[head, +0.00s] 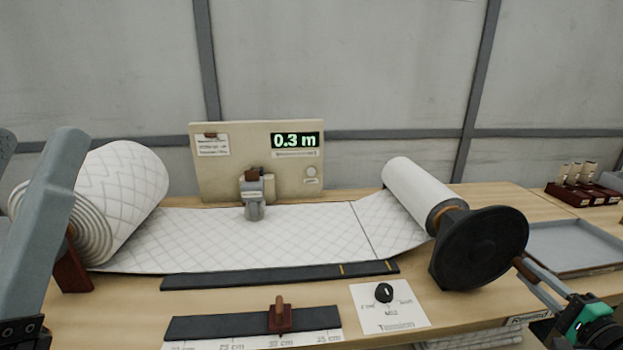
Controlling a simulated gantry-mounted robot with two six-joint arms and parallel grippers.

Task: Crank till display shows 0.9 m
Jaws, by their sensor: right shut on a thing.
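The display (295,141) on the beige back panel reads 0.3 m in green digits. A dark round crank wheel (480,247) sits at the front end of the right-hand roll (418,190). My right gripper (530,275) is shut on the crank handle (520,265), at the lower right of the wheel; the fingers hide part of the handle. White quilted wadding (280,238) runs from the large left roll (125,195) across the table to the right roll. My left arm shows at the left edge, but its gripper is out of view.
A tension knob (384,292) on a white card stands at the front. A dark ruler strip with a brown slider (280,316) lies to its left. A grey tray (570,246) and a dark red rack (580,192) are at the right. A grey device (254,200) stands over the wadding.

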